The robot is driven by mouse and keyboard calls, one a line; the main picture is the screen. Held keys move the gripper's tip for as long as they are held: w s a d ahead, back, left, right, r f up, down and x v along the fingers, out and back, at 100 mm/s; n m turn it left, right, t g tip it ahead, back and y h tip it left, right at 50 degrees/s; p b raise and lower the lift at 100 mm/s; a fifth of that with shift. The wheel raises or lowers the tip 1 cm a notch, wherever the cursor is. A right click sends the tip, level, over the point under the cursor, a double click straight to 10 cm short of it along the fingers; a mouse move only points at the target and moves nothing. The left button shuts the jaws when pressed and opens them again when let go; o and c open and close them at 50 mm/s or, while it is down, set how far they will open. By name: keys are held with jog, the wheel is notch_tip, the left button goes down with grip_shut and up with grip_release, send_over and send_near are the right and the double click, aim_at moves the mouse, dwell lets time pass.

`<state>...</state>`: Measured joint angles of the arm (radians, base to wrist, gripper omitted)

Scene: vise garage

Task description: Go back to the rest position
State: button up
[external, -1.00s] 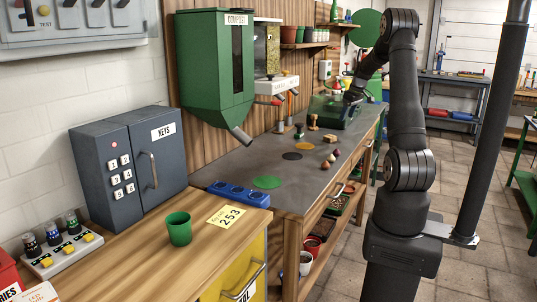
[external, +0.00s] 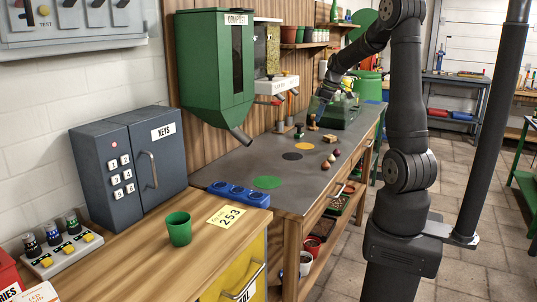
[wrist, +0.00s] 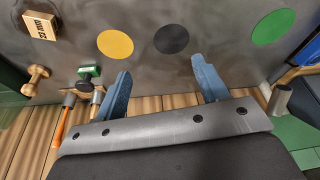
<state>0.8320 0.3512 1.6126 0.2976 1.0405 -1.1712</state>
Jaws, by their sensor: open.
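My gripper (wrist: 161,67) shows in the wrist view with its two blue fingers wide apart and nothing between them. Beyond the fingers are the grey bench top (wrist: 215,40) and its yellow (wrist: 115,44), black (wrist: 171,39) and green (wrist: 273,27) discs. In the external view my arm reaches over the back of the bench, and the hand is near the green translucent bin (external: 345,112).
The green compost hopper (external: 215,70) and the seed dispenser (external: 267,50) hang on the wall beside the bench. A dark post (external: 490,120) rises at the right.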

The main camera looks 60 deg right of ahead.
jog(key=w+a+r+n, duration=0.1)
jog(key=w+a, duration=0.1)
jog(key=a, duration=0.6)
jog(key=w+a+r+n, duration=0.1)
jog(key=w+a, duration=0.2)
jog(key=a, duration=0.6)
jog(key=w+a+r+n+y, duration=0.1)
jog(key=w+a+n, duration=0.1)
jog(key=a, duration=0.6)
jog(key=shift+w+a+r+g, duration=0.2)
jog(key=shift+w+r+g, duration=0.1)
jog(key=shift+g, duration=0.1)
